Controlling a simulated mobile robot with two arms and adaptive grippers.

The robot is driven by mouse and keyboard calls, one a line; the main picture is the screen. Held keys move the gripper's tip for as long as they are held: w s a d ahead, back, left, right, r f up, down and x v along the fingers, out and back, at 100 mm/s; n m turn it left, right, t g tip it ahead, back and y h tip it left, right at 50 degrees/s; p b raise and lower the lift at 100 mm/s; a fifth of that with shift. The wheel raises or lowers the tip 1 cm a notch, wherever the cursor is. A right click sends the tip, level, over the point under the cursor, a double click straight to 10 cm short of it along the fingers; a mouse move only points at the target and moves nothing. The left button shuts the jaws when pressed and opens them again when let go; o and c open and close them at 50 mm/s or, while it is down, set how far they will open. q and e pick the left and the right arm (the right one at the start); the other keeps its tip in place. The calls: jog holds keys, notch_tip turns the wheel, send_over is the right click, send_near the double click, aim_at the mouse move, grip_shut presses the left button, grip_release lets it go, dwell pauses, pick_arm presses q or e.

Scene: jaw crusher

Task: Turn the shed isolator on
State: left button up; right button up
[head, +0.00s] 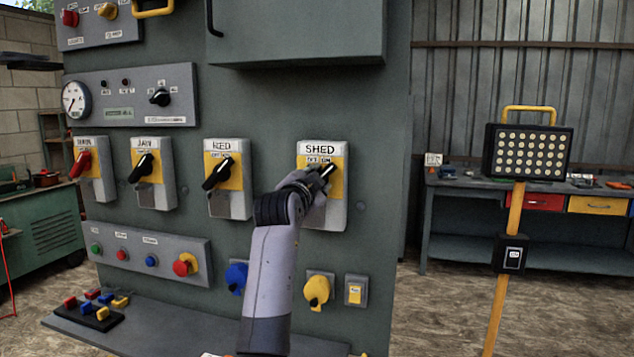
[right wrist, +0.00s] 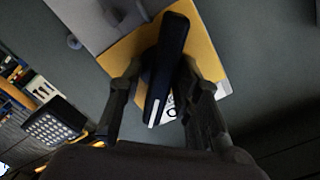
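The shed isolator (head: 337,215) is a grey box with a yellow plate and a "SHED" label, at the right of a row of isolators on the grey panel. Its black handle (head: 326,171) slants up to the right in the head view, partly hidden by my right gripper (head: 312,180). In the right wrist view, the handle (right wrist: 168,70) stands between the two fingers of my right gripper (right wrist: 163,85). My left gripper is not in view.
Left of it are the feed isolator (head: 229,207) and jaw isolator (head: 154,195), with black handles, and one with a red handle (head: 80,163). Yellow (head: 317,291) and blue (head: 237,277) fittings sit below. A lamp (head: 528,152) on a yellow stand is at right.

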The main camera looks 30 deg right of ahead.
jog(key=shift+o, duration=0.2)
jog(key=shift+r, duration=0.1)
notch_tip(320, 180, up, 10)
jog(key=shift+f, duration=0.1)
dwell(0.3)
